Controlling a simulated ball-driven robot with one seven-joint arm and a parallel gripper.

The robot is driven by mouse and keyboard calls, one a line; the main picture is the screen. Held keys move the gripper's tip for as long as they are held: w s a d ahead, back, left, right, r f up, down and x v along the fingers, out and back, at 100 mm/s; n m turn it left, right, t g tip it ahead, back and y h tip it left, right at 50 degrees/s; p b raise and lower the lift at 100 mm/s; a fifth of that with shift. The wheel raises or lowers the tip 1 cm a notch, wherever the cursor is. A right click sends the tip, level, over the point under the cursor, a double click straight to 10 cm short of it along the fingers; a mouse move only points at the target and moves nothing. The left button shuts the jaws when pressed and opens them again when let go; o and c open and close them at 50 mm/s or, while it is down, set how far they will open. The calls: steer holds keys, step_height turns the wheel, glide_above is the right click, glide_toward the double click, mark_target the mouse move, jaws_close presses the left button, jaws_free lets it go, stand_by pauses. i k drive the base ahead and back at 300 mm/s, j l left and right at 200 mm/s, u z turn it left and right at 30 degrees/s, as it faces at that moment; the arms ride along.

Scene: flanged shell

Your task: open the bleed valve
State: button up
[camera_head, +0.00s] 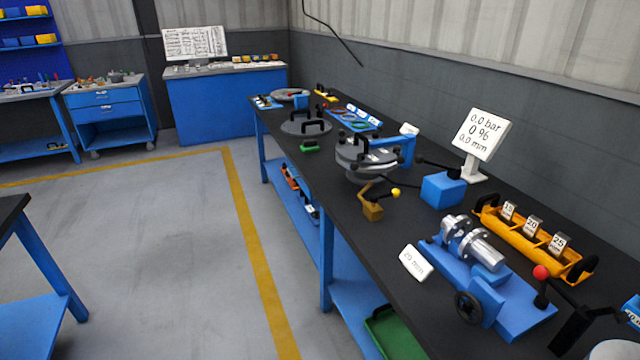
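A small brass valve (372,211) with a lever ending in a yellow ball (395,194) stands at the bench's front edge, just below the flanged shell (366,158). The lever points right, toward the back of the bench. The inside of the valve is hidden. A black part (578,326) at the bottom right, beside a white rounded link, may be my gripper. It is far from the valve, to its lower right. Its fingers cannot be made out, and I see nothing held. A white display (481,134) reads 0.0 bar, 0 %, 0.0 mm.
On the black bench, a blue box (443,190) stands right of the valve. A blue fixture with metal cylinders and a handwheel (468,307) and a yellow tray (530,246) are nearer me. A red ball knob (541,271) sticks up. The floor left of the bench is clear.

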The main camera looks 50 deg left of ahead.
mark_target(388, 195)
steer(key=u, duration=1.1)
steer(key=i+j, duration=1.95)
steer(key=i, duration=0.15)
steer(key=j+u, duration=0.05)
steer(key=j, duration=0.05)
